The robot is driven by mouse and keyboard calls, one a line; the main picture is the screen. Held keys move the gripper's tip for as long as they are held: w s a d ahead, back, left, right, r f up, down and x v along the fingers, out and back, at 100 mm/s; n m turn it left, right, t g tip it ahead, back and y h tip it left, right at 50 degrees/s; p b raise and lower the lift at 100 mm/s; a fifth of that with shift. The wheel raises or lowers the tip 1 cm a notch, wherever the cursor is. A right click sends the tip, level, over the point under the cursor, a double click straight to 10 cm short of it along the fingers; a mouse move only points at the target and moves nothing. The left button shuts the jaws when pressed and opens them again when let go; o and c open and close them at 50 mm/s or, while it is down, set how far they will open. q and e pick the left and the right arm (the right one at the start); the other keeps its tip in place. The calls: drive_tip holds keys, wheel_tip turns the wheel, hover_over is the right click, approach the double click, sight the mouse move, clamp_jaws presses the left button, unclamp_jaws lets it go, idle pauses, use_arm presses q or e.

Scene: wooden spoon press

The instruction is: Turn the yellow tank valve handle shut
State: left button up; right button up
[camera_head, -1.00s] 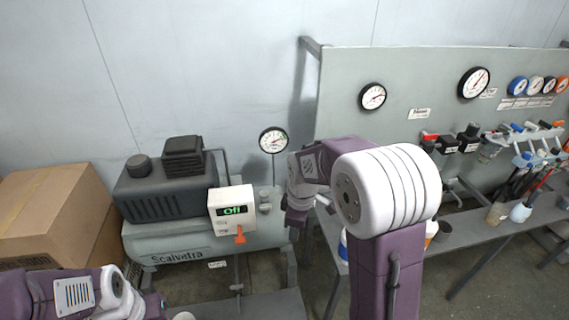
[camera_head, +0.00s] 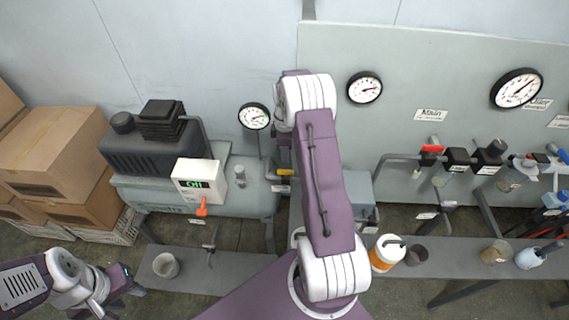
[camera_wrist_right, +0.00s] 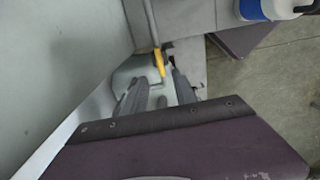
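The yellow valve handle (camera_head: 285,172) shows beside my right forearm, at the right end of the grey-green compressor tank (camera_head: 245,203). In the right wrist view the yellow handle (camera_wrist_right: 158,62) stands just beyond the fingertips, roughly in line with the gap between them. My right gripper (camera_wrist_right: 155,80) is open, with its two dark fingers apart and nothing visibly clamped. In the head view the right arm mostly hides this gripper. My left gripper (camera_head: 118,284) is at the lower left, away from the tank; its finger opening is not clear.
A pressure gauge (camera_head: 254,116) stands above the tank. A control box (camera_head: 197,180) with a lit green display and an orange lever (camera_head: 202,207) is left of the handle. Cardboard boxes (camera_head: 62,150) stand left. A bench (camera_head: 450,258) with cups and an orange-white container (camera_head: 387,253) is right.

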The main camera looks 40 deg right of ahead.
sight(286, 170)
drive_tip(key=shift+a, duration=0.2)
drive_tip(key=f+p, duration=0.1)
drive_tip(key=f, duration=0.7)
drive_tip(key=shift+d+f, duration=0.15)
drive_tip(key=shift+d, duration=0.05)
drive_tip(key=shift+s+d+f, duration=0.1)
drive_tip(key=shift+d+f, duration=0.05)
drive_tip(key=shift+f, duration=0.15)
clamp_jaws()
